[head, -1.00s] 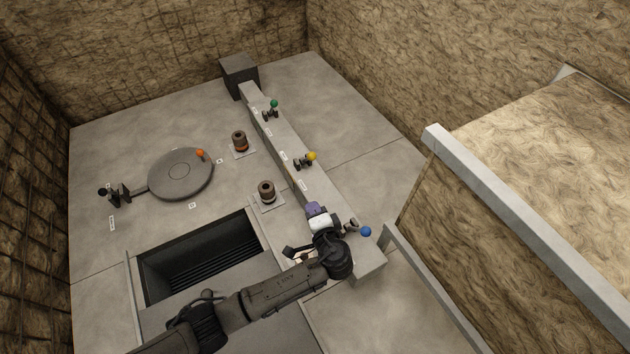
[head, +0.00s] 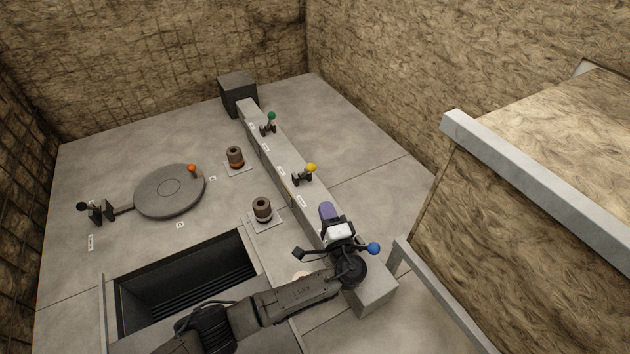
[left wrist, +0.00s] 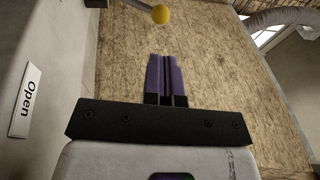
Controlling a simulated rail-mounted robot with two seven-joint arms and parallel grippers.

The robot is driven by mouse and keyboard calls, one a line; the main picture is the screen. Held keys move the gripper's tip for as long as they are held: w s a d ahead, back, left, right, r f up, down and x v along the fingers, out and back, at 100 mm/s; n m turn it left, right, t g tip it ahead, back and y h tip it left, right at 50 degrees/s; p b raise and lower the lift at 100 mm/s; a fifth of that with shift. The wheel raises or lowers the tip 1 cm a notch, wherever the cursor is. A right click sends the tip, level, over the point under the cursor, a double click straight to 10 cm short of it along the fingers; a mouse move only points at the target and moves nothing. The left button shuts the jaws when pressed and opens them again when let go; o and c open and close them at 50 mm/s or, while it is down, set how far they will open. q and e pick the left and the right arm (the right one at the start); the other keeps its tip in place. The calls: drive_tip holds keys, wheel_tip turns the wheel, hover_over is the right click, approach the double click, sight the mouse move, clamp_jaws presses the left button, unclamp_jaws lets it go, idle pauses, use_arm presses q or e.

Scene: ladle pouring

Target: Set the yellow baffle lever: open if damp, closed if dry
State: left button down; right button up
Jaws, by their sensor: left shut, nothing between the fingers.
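The yellow baffle lever (head: 311,168) is a yellow ball on a short dark arm, mounted midway along the grey beam. Its yellow knob (left wrist: 161,14) also shows at the top edge of the left wrist view. My left gripper (head: 328,208), with purple fingers, is above the beam, nearer to me than the yellow lever and apart from it. In the left wrist view its purple fingers (left wrist: 166,77) are together with nothing between them. An "Open" label (left wrist: 27,100) shows at the left there. My right gripper is not in view.
A blue-knobbed lever (head: 374,248) is close beside my left wrist. A green-knobbed lever (head: 271,116) stands farther along the beam. To the left are a round grey plate (head: 160,200) with an orange knob, two brown cylinders (head: 235,157), and an open dark pit (head: 185,280).

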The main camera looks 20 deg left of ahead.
sight(306, 172)
use_arm(q)
drive_tip(key=shift+w+a+b, duration=0.3)
drive_tip(key=shift+w+a, duration=0.1)
drive_tip(key=shift+w, duration=0.05)
use_arm(e)
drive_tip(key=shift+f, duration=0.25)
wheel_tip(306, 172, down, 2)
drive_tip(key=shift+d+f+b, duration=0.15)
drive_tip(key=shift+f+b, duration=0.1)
drive_tip(key=shift+b, duration=1)
use_arm(q)
drive_tip(key=x, duration=0.8)
drive_tip(key=shift+w+a+r, duration=0.2)
drive_tip(key=shift+w+a, duration=0.05)
drive_tip(key=shift+w, duration=0.05)
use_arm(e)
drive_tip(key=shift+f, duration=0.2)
